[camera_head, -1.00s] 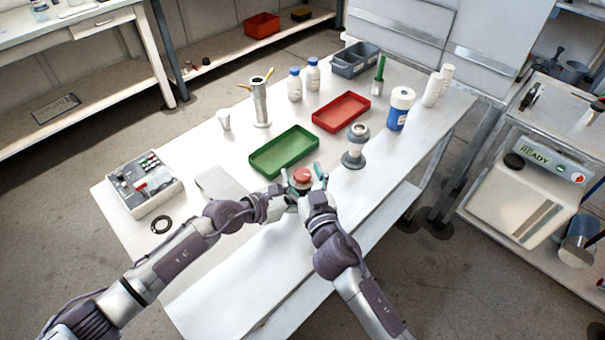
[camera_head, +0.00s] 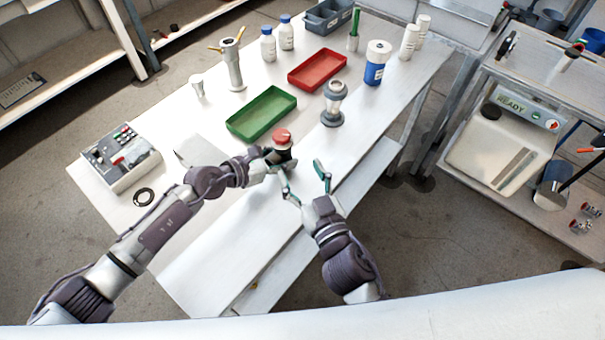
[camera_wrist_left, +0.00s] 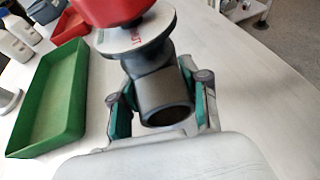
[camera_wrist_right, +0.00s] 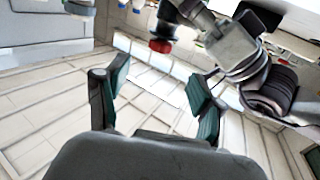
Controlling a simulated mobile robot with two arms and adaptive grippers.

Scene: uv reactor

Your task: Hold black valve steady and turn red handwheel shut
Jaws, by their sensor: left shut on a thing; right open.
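The black valve (camera_wrist_left: 165,95) sits between the teal-padded fingers of my left gripper (camera_wrist_left: 160,112), which is shut on its body. Its open round port faces the left wrist camera. The red handwheel (camera_head: 281,136) is on top of the valve, above a pale disc with red lettering (camera_wrist_left: 135,37). In the right wrist view the handwheel (camera_wrist_right: 161,46) shows small, beyond the fingers. My right gripper (camera_head: 306,180) is open and empty, to the right of and nearer than the valve, apart from it. Whether the valve touches the table is unclear.
A green tray (camera_head: 262,112) lies just behind the valve, with a red tray (camera_head: 317,70) farther back. A grey-capped fitting (camera_head: 333,104) stands to the right. A grey box (camera_head: 120,158) and black ring (camera_head: 144,197) lie left. The table's front edge is near my grippers.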

